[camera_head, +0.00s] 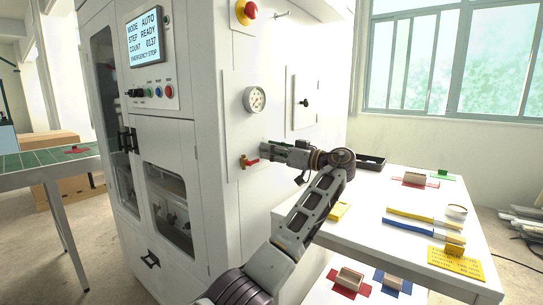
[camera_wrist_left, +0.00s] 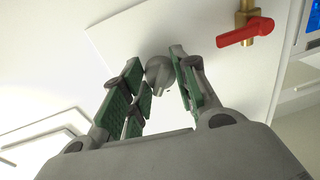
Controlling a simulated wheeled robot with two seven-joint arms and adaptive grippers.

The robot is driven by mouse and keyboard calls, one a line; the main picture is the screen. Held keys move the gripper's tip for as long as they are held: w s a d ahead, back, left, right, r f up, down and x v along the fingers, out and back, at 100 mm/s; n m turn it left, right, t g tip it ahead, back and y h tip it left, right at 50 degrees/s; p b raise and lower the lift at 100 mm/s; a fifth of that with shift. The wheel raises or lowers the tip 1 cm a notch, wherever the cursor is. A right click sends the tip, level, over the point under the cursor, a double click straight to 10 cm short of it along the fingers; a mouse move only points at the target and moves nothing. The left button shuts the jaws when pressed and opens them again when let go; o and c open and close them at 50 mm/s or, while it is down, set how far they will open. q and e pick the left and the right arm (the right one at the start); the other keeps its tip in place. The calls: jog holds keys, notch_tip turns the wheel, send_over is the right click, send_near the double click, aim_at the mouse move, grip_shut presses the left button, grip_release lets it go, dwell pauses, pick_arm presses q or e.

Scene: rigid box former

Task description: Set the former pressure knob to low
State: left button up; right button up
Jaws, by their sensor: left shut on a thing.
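The former (camera_head: 223,190) is a tall white cabinet. Its side panel carries a round pressure gauge (camera_head: 255,99). My left gripper (camera_head: 266,145) reaches that panel, below the gauge. In the left wrist view a grey rounded knob (camera_wrist_left: 158,74) sits on the white panel between the green-padded fingers of my left gripper (camera_wrist_left: 160,85), which are shut on it. The knob is hidden by the gripper in the head view. Its setting and any marks around it cannot be read. My right gripper is not in view.
A red-handled valve (camera_head: 250,162) is close beside my left gripper; it also shows in the left wrist view (camera_wrist_left: 245,32). A red emergency button (camera_head: 247,10) is high on the cabinet. A white table (camera_head: 375,215) with tools and small trays stands at right.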

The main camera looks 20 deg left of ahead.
pick_arm(q)
jog(key=n, duration=0.2)
jog(key=n+b, duration=0.1)
jog(key=n, duration=0.1)
jog(key=shift+f, duration=0.4)
jog(key=shift+r+n+g+h+b, duration=0.1)
jog(key=shift+n+g+h+b, duration=0.2)
jog(key=shift+n, duration=1.6)
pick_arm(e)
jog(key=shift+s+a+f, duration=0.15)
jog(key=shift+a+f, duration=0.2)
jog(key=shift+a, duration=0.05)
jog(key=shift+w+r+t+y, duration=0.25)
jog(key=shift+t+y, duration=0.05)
pick_arm(q)
jog(key=o, duration=1)
jog(key=shift+w+d, duration=0.1)
jog(key=shift+o, duration=0.2)
jog(key=shift+r, duration=0.2)
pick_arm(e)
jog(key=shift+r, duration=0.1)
pick_arm(q)
jog(key=v, duration=1.2)
